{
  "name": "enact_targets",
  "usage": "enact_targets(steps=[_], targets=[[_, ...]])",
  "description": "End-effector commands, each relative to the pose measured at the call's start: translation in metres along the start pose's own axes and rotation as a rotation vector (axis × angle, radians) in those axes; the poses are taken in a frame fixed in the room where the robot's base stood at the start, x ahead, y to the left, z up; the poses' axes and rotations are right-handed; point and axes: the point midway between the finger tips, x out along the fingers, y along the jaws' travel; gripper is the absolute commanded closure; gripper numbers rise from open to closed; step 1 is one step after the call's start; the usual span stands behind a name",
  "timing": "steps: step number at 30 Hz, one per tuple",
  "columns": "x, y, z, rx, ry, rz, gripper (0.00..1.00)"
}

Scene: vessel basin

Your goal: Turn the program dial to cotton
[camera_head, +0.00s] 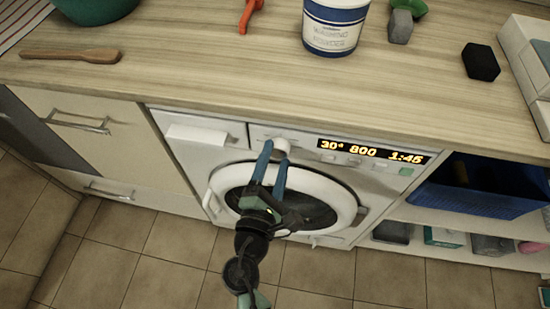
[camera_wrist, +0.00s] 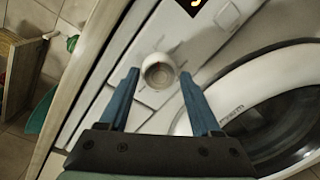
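The program dial (camera_head: 281,145) is a round white knob on the washing machine's front panel, left of the display. The display (camera_head: 373,151) reads 30°, 800 and 1:45 in orange. My gripper (camera_head: 275,152) is open, with its two blue fingers pointing at the panel. The fingertips lie either side of the dial in the wrist view, with gaps; I cannot tell how far they are in depth. No program labels are readable.
The washing machine's round door (camera_head: 335,190) is below the panel, behind my gripper. A detergent drawer (camera_head: 196,135) is left of the dial. A blue basket (camera_head: 475,200) is at right.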

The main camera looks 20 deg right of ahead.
Motion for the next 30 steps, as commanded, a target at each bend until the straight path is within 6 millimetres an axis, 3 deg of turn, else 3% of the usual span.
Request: enact_targets(steps=[1, 3, 14, 17, 30], targets=[[0.0, 0.0, 0.0, 0.0, 0.0, 0.0, 0.24], [0.0, 0.0, 0.0, -0.001, 0.0, 0.0, 0.14], [-0.005, 0.0, 0.0, -0.002, 0.001, 0.002, 0.14], [-0.018, 0.0, -0.001, -0.003, 0.003, 0.002, 0.14], [-0.108, 0.0, -0.001, -0.001, 0.004, 0.0, 0.14]])
